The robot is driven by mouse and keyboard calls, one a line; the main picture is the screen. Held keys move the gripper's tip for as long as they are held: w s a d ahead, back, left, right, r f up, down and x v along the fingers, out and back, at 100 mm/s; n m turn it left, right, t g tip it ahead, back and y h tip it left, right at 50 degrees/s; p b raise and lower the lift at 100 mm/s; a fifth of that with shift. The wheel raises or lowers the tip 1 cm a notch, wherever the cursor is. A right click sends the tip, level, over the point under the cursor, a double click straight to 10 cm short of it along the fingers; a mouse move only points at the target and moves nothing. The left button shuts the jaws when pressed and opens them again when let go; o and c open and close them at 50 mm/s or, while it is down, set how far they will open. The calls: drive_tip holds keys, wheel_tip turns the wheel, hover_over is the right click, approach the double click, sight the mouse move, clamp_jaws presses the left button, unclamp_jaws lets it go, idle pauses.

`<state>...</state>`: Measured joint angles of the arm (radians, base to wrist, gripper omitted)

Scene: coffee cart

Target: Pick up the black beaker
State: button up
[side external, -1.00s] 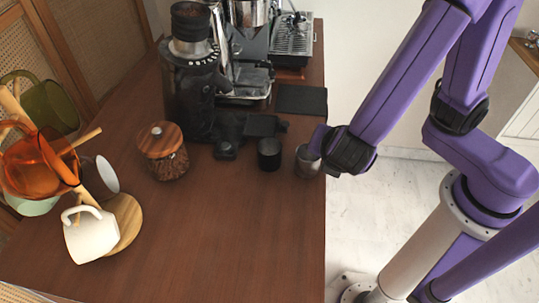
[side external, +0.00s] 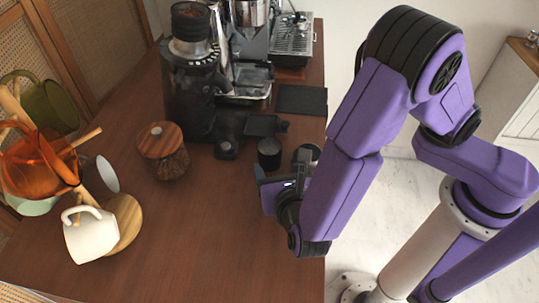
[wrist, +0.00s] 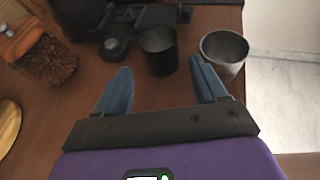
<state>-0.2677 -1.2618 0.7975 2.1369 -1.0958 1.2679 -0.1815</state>
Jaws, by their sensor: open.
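The black beaker (side external: 269,153) stands upright on the wooden table, in front of the coffee machine area. In the wrist view the black beaker (wrist: 158,50) is ahead of my gripper, roughly between the lines of the two fingers but beyond their tips. My gripper (wrist: 163,76) is open and empty, with its blue fingers spread apart. In the side external view my gripper (side external: 272,184) is low over the table, just in front of the beaker. A metallic grey cup (wrist: 224,52) stands right of the black beaker, close to the right fingertip; my gripper partly hides it in the side external view.
A glass jar with a wooden lid (side external: 162,151) stands left. A coffee grinder (side external: 190,85) and espresso machine (side external: 255,45) stand behind. A mug stand with a white mug (side external: 90,234) is at far left. The table's right edge is close to the grey cup. The front table area is clear.

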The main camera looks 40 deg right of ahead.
sight(267, 147)
drive_tip(key=x, duration=1)
drive_tip(key=shift+w, duration=0.15)
drive_tip(key=c, duration=0.8)
